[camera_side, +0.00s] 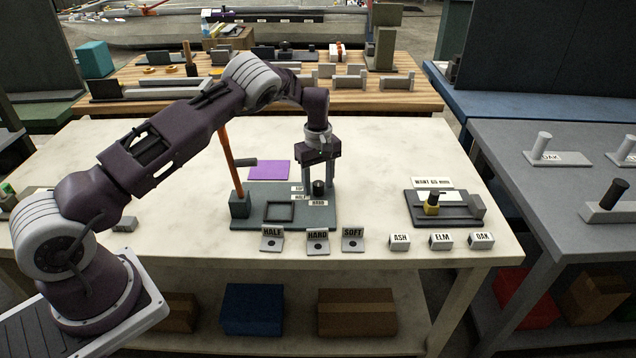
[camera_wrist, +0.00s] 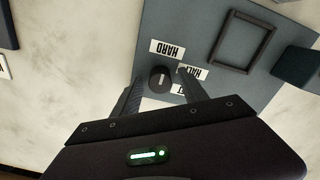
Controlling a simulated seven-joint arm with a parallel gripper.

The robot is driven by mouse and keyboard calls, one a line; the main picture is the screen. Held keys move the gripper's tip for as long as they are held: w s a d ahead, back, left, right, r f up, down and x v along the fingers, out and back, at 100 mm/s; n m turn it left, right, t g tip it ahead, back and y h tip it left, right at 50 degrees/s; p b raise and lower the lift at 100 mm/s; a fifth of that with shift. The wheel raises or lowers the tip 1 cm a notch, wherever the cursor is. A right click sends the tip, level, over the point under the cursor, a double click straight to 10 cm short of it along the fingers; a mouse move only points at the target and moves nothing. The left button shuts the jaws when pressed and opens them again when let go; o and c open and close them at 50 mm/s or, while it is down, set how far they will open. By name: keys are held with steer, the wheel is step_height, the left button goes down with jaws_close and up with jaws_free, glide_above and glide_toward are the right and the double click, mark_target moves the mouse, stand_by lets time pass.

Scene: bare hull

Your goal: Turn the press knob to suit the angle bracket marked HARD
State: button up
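The press knob (camera_side: 318,188) is a short dark cylinder on the right part of the grey press base (camera_side: 252,222). In the wrist view the knob (camera_wrist: 160,80) bears a pale line, roughly upright in the picture; which end points is unclear. Labels HARD (camera_wrist: 168,50) and HALF (camera_wrist: 193,72) lie beside it; a third is mostly hidden by a finger. My gripper (camera_side: 318,193) points down with its fingers apart on either side of the knob; gaps seem to show in the wrist view. The angle bracket marked HARD (camera_side: 317,238) stands in front of the base, between HALF (camera_side: 271,238) and SOFT (camera_side: 352,238).
An orange-brown lever (camera_side: 227,160) rises from the base's left side, near my arm. A square frame (camera_side: 280,211) lies on the base. A purple sheet (camera_side: 269,170) lies behind. To the right are a dark fixture (camera_side: 415,211) and blocks ASH (camera_side: 399,242), ELM (camera_side: 440,242), OAK (camera_side: 481,241).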

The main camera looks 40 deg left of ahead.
mark_target(318, 183)
step_height(318, 183, up, 7)
steer(key=shift+r, duration=0.2)
steer(key=s+d+r+m+t+h, duration=0.1)
steer(key=s+d+r+m, duration=0.15)
steer(key=s+r, duration=0.4)
steer(key=s+d+r+m+t, duration=0.1)
steer(key=s+d+r, duration=0.2)
steer(key=r, duration=0.6)
steer(key=s+d+r+m+t+h, duration=0.1)
steer(key=s+d+r+m, duration=0.1)
steer(key=s+r, duration=0.45)
steer(key=s+d+m+t+y, duration=0.1)
steer(key=s+m, duration=0.3)
steer(key=s, duration=0.7)
steer(key=s+d+r+m+t+y, duration=0.1)
steer(key=s+d+m, duration=0.3)
steer(key=s, duration=0.8)
steer(key=shift+d+r+m+t, duration=0.2)
steer(key=shift+r+m+t, duration=0.1)
steer(key=shift+m, duration=0.25)
